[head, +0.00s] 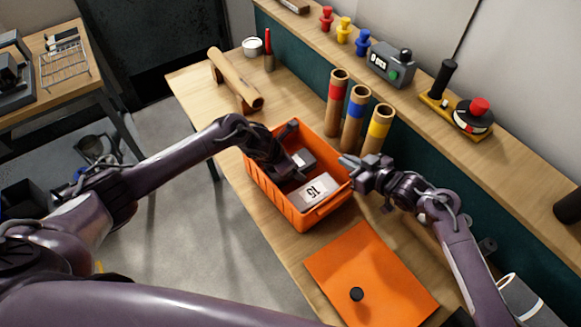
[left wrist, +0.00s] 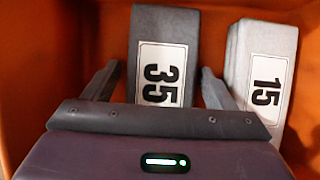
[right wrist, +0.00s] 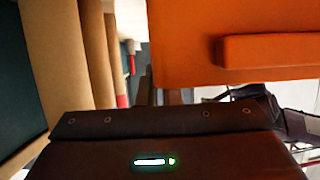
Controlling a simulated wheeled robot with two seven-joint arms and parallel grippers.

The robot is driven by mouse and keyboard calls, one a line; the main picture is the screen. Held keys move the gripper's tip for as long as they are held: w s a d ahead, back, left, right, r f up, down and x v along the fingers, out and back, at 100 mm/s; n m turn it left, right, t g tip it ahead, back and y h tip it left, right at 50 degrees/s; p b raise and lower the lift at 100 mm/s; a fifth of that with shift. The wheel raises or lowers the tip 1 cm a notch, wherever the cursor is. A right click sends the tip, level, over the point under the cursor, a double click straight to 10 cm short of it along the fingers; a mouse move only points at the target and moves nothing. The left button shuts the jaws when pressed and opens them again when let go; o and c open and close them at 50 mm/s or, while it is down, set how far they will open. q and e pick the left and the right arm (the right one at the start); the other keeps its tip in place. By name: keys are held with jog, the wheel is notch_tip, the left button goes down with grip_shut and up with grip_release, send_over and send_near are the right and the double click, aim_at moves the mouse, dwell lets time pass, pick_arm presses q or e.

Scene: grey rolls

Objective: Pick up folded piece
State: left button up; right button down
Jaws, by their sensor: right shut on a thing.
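Two folded grey pieces lie in an orange crate (head: 283,205). The dark grey piece (left wrist: 165,25), labelled 35, also shows partly in the head view (head: 303,158). The light grey piece (head: 314,191), labelled 15, lies beside it and shows at right in the left wrist view (left wrist: 264,50). My left gripper (left wrist: 160,68) is inside the crate, open, with one finger on each side of the dark piece and gaps between. My right gripper (head: 350,164) is shut at the crate's right corner, apparently on its wall; the contact is hard to see.
An orange lid (head: 370,275) with a black knob lies in front of the crate. Red, blue and yellow banded tubes (head: 355,112) stand close behind my right gripper. A wooden roll on a stand (head: 235,78) is at the back left. A shelf runs along the wall.

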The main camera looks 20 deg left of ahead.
pick_arm(q)
jog(key=c, duration=0.9)
jog(key=shift+o, duration=0.2)
notch_tip(320, 180, up, 18)
pick_arm(e)
jog(key=c, duration=1.5)
grip_release()
jog(key=v, duration=1.2)
jog(key=shift+f, duration=0.1)
